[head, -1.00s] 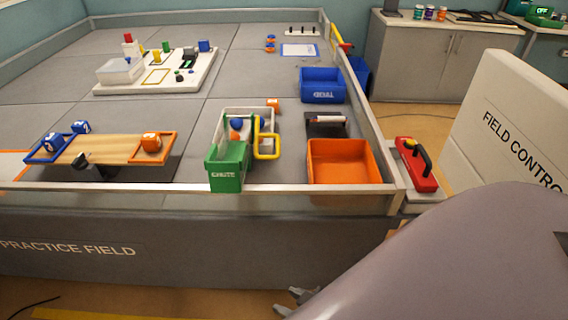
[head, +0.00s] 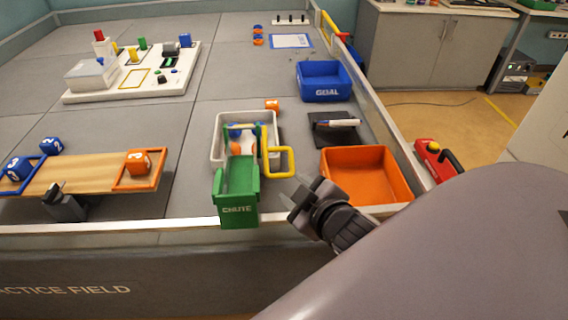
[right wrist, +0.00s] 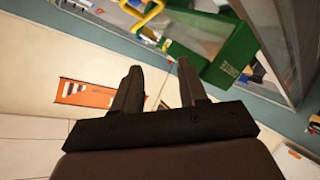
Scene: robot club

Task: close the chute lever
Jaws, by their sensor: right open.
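The green chute (head: 238,192) stands at the near edge of the field, in front of a white bin (head: 219,130). Its yellow loop-shaped lever (head: 291,163) sticks out to the right of the chute. My right gripper (head: 303,192) is open and empty, just above the field's near rim, right of the chute and nearer than the lever, apart from both. In the right wrist view the jaws (right wrist: 158,80) are spread. The green chute (right wrist: 222,58) lies beyond them at right and the yellow lever (right wrist: 148,17) at top. My left gripper is out of view.
An orange bin (head: 365,172) stands close right of my gripper. A black stand with a marker (head: 335,130) and a blue GOAL bin (head: 324,82) lie behind. The field's raised rim (head: 120,226) runs along the front. A seesaw board (head: 92,172) lies left.

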